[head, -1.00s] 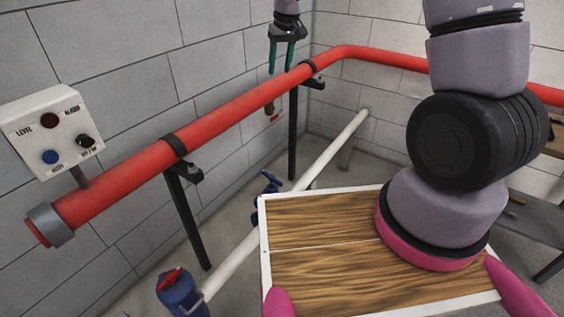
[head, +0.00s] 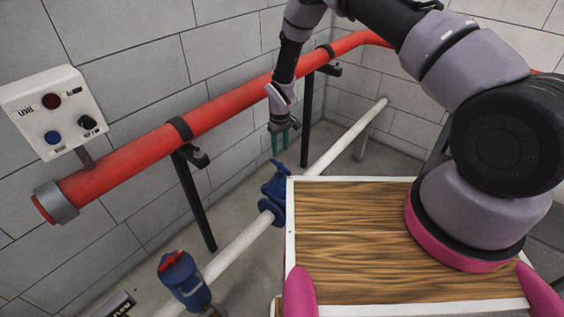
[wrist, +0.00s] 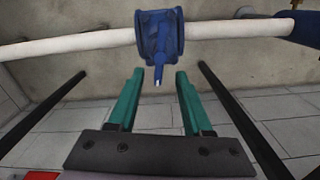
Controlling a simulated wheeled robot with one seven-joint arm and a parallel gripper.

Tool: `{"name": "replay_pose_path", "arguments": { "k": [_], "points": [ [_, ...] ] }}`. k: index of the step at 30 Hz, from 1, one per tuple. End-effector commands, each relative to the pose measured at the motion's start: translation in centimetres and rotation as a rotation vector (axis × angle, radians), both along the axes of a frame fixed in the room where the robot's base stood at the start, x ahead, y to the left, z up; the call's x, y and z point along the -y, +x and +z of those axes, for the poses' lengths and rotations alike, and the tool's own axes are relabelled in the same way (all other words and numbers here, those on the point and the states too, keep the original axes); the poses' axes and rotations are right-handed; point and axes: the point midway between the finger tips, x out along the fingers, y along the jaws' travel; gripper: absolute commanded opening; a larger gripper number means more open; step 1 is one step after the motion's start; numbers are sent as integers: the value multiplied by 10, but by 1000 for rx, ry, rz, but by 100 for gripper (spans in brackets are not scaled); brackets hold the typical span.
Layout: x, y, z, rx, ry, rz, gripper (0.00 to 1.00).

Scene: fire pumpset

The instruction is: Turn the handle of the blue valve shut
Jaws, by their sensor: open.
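The blue valve (head: 273,192) sits on the white pipe low by the wall, just left of my wooden top in the head view. My gripper (head: 280,152) points down just above the valve in the head view. In the wrist view its two green fingers (wrist: 160,76) are apart, with the pale tip appearing between or just beyond their ends. No contact is visible.
A thick red pipe (head: 230,105) runs along the wall on black brackets. A blue fitting with a red top (head: 182,278) stands nearer along the white pipe (head: 240,243). A control box (head: 58,112) is at the left. Dark posts flank my fingers in the wrist view.

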Motion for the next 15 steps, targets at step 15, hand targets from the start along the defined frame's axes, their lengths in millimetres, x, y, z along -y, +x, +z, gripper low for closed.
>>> {"name": "replay_pose_path", "arguments": {
  "k": [15],
  "points": [
    [0, 0, -77, 1, -1, -1, 50]
  ]
}}
